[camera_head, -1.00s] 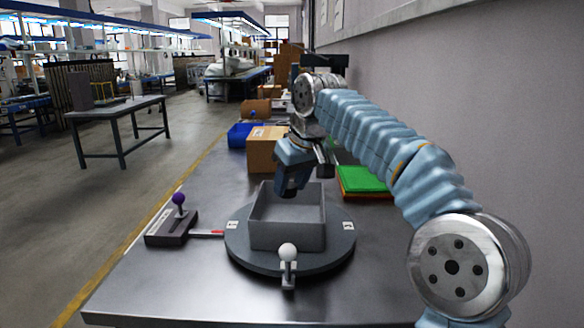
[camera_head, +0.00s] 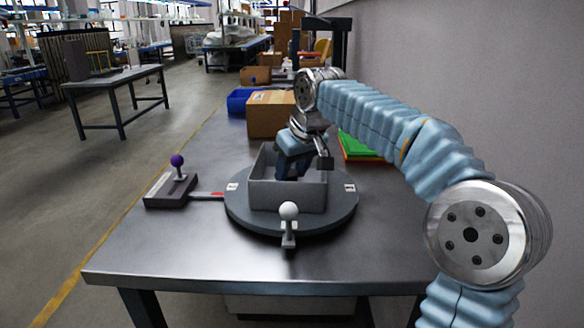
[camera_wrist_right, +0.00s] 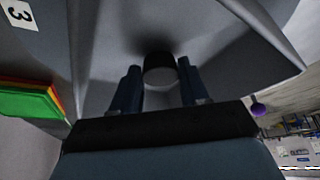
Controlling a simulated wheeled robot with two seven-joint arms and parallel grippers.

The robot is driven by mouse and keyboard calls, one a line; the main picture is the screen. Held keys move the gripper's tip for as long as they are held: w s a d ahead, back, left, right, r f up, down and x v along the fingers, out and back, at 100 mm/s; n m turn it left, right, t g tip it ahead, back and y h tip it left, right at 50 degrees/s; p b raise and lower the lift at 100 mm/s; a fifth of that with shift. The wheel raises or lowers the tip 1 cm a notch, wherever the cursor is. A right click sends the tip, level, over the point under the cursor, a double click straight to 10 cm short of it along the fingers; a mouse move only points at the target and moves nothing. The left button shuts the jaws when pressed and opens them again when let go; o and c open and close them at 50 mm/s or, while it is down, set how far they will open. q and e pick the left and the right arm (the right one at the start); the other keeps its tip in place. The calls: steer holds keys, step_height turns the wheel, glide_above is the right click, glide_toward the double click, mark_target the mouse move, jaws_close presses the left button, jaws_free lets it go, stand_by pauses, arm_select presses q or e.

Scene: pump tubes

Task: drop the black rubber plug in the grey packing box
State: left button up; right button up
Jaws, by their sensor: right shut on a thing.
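The grey packing box (camera_head: 287,197) is an open box on a dark round turntable (camera_head: 343,208). My right gripper (camera_head: 292,171) points down into it, with its fingertips below the rim level and partly hidden by the near wall. In the right wrist view, the two fingers of this gripper (camera_wrist_right: 159,72) are shut on the black rubber plug (camera_wrist_right: 158,60), with the grey box interior (camera_wrist_right: 220,50) around it. I cannot tell whether the plug touches the floor of the box. My left gripper is not in view.
A white-knobbed lever (camera_head: 288,212) stands at the turntable's front. A purple-knobbed lever unit (camera_head: 172,188) is at the left. A cardboard box (camera_head: 270,115), a blue bin (camera_head: 240,100) and a green tray (camera_head: 358,147) are behind. The table's front is clear.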

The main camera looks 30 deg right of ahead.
steer(key=shift+f+b, duration=0.35)
steer(key=shift+f, duration=0.1)
stand_by(0.3)
steer(key=o, duration=1.2)
steer(key=shift+r, duration=0.1)
